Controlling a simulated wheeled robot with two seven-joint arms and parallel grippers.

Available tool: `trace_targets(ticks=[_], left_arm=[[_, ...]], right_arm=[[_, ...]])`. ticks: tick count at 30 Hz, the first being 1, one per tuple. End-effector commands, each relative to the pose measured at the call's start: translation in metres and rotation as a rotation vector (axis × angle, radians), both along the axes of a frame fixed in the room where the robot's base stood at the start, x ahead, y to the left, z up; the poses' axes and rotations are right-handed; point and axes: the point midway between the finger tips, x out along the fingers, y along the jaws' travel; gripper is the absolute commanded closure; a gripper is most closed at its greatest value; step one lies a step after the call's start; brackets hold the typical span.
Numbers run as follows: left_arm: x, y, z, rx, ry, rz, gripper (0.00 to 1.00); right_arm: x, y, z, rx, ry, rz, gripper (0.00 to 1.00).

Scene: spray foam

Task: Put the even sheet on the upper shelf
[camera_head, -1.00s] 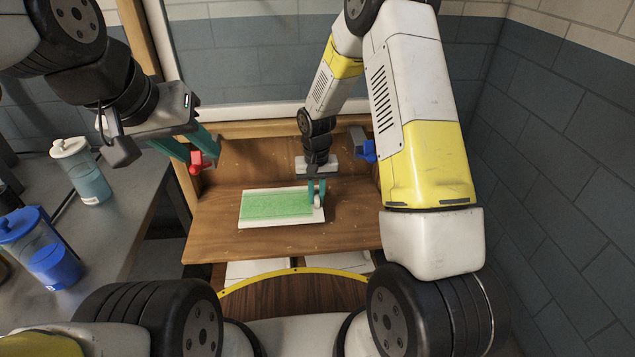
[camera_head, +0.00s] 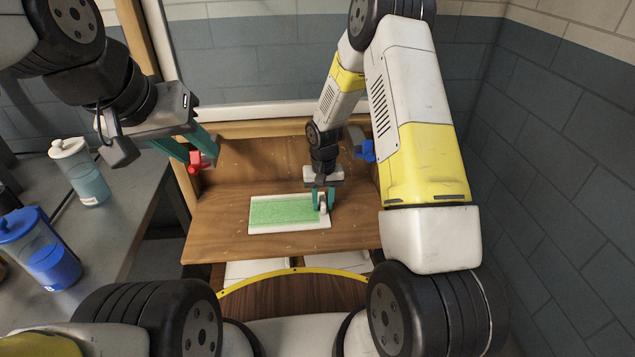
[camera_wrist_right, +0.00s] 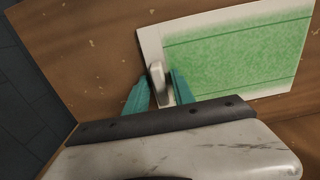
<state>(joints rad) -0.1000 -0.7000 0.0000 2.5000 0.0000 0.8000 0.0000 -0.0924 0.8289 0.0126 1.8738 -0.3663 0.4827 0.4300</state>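The sheet (camera_head: 283,211) is a white-edged panel with an even-looking green coating and a white handle (camera_wrist_right: 158,82) at one end. It lies flat on or just above the brown wooden board; I cannot tell whether it touches. My right gripper (camera_head: 323,201) points down at the sheet's right end, its teal fingers on both sides of the handle and seemingly closed on it. The right wrist view shows the fingers (camera_wrist_right: 160,85) flanking the handle. My left gripper (camera_head: 200,158) is at the upper left, fingers apart and empty, beside a red clamp-like part. The wooden shelf board (camera_head: 225,225) is bare around the sheet.
A red part (camera_head: 196,167) and a blue part (camera_head: 366,151) sit at the two sides of the wooden unit. A grey table (camera_head: 120,215) at left carries a clear jug (camera_head: 88,183) and a blue-lidded jug (camera_head: 45,262). A brick wall stands close on the right.

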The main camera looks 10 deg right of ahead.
Motion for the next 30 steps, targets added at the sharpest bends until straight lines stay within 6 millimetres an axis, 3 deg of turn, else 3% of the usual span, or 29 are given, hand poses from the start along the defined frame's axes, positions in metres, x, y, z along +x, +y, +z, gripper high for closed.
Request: trace_targets(ticks=[13, 24, 30], left_arm=[[0.000, 0.000, 0.000, 0.000, 0.000, 0.000, 0.64], [0.000, 0.000, 0.000, 0.000, 0.000, 0.000, 0.64], [0.000, 0.000, 0.000, 0.000, 0.000, 0.000, 0.64]], right_arm=[[0.001, 0.000, 0.008, 0.001, -0.002, 0.000, 0.64], [0.001, 0.000, 0.083, 0.000, -0.006, -0.001, 0.64], [0.001, 0.000, 0.113, 0.000, -0.002, 0.001, 0.64]])
